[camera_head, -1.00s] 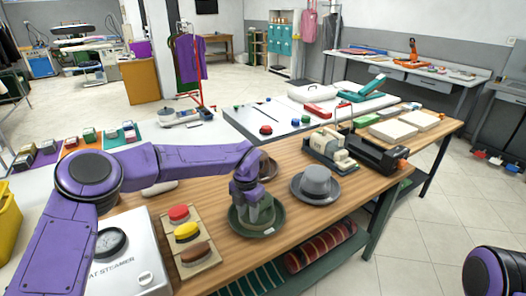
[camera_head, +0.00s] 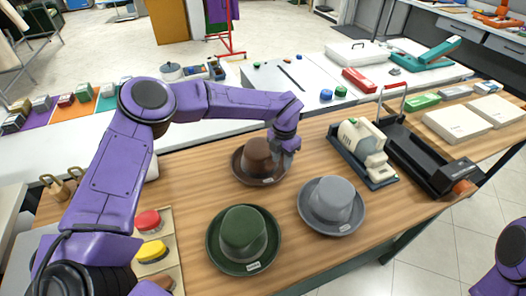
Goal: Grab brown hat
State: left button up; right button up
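The brown hat (camera_head: 252,161) lies on the wooden table, behind the green hat (camera_head: 243,232) and to the left of the grey hat (camera_head: 331,203). My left gripper (camera_head: 281,166) points down at the right side of the brown hat's crown and covers part of its brim. Its fingers are small and partly hidden, and I cannot tell whether they are closed on the hat. The hat rests flat on the table. Of my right arm only a purple part shows at the lower right edge; its gripper is out of view.
A cream and blue machine (camera_head: 366,148) and a black tray-like device (camera_head: 425,158) stand to the right on the wooden table (camera_head: 190,190). Red and yellow buttons (camera_head: 150,237) are at the front left. A white table with tools lies behind. Bare wood shows left of the brown hat.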

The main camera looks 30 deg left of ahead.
aim_at(280, 177)
pick_arm(q)
notch_tip(280, 177, down, 8)
jog(key=p, duration=0.3)
jog(key=shift+s+r, duration=0.1)
jog(key=shift+r, duration=0.15)
grip_shut()
